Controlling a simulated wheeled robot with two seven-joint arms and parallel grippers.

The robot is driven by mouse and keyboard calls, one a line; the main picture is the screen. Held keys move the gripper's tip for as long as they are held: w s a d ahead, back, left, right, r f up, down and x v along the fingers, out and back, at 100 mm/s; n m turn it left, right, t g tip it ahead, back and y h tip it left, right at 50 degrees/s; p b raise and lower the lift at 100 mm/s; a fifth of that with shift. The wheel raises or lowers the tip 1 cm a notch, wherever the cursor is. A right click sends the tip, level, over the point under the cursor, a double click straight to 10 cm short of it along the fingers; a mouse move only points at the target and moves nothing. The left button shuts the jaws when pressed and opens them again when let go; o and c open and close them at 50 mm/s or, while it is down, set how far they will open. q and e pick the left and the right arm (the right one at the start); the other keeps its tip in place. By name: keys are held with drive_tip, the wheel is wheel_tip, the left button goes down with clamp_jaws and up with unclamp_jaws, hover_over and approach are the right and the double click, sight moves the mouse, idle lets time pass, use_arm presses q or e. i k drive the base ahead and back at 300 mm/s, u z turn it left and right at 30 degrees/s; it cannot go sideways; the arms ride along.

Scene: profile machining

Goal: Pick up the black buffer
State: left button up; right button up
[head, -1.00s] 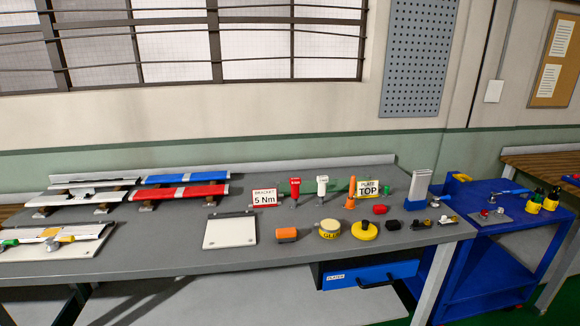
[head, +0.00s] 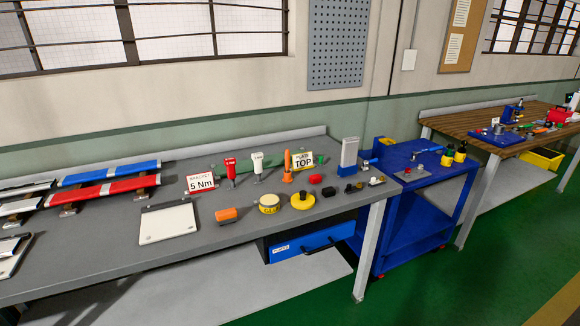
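A small black block (head: 329,192), which looks like the black buffer, lies on the grey workbench (head: 240,232) toward its right end. It sits just right of a red rounded block (head: 315,179) and left of small dark fittings near the bench corner. A yellow disc with a knob (head: 303,201) lies to its left and slightly nearer. Nothing covers the black block. Neither of my grippers shows in the head view.
A grey upright holder (head: 349,156) stands behind the black block. A blue cart (head: 425,162) stands beyond the bench's right end. Green floor is clear at lower right.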

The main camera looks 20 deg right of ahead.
sight(329, 191)
drive_tip(key=z, duration=0.55)
drive_tip(key=k, duration=1.35)
drive_tip(key=z, duration=1.05)
drive_tip(key=i, duration=0.8)
drive_tip(key=z, duration=0.95)
drive_tip(key=i, duration=1.95)
drive_tip(key=u, duration=0.35)
drive_tip(key=i, duration=1)
drive_tip(key=u, duration=1.45)
drive_tip(key=i, duration=0.75)
drive_tip(key=u, duration=0.65)
